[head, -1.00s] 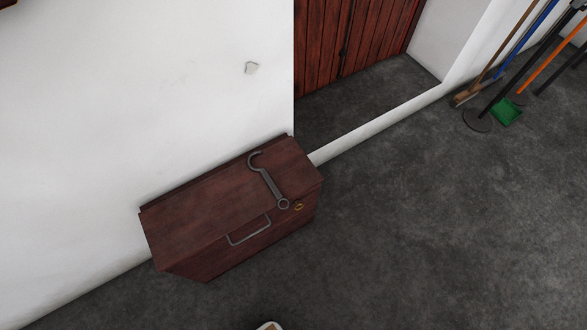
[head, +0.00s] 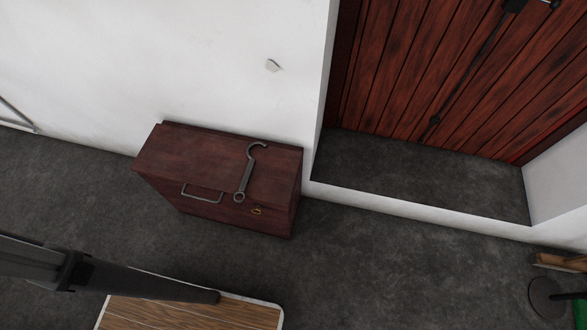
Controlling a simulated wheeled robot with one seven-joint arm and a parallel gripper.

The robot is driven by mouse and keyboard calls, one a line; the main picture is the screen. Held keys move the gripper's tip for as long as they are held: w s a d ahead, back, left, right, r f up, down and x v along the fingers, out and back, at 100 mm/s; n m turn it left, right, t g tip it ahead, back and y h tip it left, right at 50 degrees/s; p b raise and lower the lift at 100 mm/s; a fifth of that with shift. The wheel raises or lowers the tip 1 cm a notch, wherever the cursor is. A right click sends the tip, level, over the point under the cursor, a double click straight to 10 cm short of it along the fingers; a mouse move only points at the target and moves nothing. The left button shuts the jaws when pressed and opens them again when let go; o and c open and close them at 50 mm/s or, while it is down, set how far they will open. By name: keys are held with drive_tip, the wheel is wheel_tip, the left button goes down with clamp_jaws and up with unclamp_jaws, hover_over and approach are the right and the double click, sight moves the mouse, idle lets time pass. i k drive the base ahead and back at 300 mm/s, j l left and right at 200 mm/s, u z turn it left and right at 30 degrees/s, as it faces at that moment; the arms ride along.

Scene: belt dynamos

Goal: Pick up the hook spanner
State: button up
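The grey metal hook spanner (head: 244,176) lies flat on the lid of a dark red-brown wooden chest (head: 190,152). Its curved hook end points to the back, toward the white wall. Its ring end lies at the chest's front edge, right of the handle. Nothing touches the spanner except the lid. No gripper fingers can be made out in the head view. A long dark bar, which I take for part of my arm, reaches in from the lower left, well apart from the chest.
The chest has a metal handle (head: 203,193) and a small brass ring (head: 256,211) on its front. A white wall (head: 230,60) stands behind it. A red plank door (head: 440,80) is set back at right. Dark floor (head: 370,265) is free right of the chest.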

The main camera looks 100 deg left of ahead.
sight(249, 168)
drive_tip(key=i+j+u, duration=0.1)
drive_tip(key=i+u, duration=0.6)
drive_tip(key=u, duration=0.2)
drive_tip(key=i+l+u, duration=0.2)
drive_tip(key=i+u, duration=0.25)
drive_tip(key=u, duration=3.25)
